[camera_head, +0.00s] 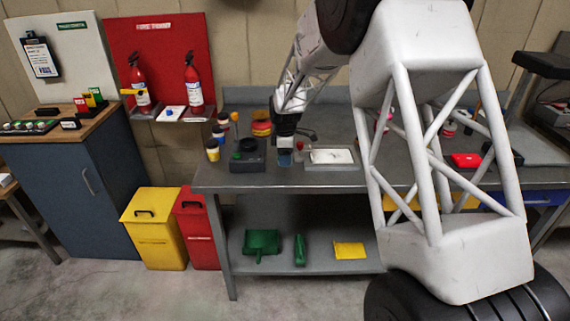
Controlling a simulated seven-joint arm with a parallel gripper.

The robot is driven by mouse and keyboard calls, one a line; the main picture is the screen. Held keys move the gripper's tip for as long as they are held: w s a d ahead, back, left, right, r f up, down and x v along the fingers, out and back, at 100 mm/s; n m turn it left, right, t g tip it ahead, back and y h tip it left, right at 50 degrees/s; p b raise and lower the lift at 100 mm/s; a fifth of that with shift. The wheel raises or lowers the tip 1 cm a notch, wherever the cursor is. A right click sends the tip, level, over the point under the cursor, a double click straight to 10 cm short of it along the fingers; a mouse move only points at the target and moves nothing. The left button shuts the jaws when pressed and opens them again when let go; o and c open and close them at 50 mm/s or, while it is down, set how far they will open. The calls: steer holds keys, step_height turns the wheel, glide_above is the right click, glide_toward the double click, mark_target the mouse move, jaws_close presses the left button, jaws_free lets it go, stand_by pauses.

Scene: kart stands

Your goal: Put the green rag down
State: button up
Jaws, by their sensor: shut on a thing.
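My gripper (285,145) points down over the grey metal workbench (225,181), between a dark box with a round black top (248,156) and a white tray (331,157). It is shut on the green rag, of which little can be made out. A small bluish patch (285,158) shows right under the fingers, too small to tell whether it is rag or something on the bench. Whether the rag touches the bench top cannot be told.
Several small jars (213,151) stand at the bench's left end. A red item (466,160) lies right of my arm. The lower shelf holds a green dustpan-like thing (262,243), a green brush-like thing (300,250) and a yellow cloth-like piece (350,250). Yellow (155,230) and red (197,230) bins stand left.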

mark_target(285, 169)
steer(key=shift+f, duration=1.7)
steer(key=shift+f, duration=0.1)
steer(key=o, duration=1)
step_height(285, 169, up, 12)
steer(key=shift+r, duration=0.1)
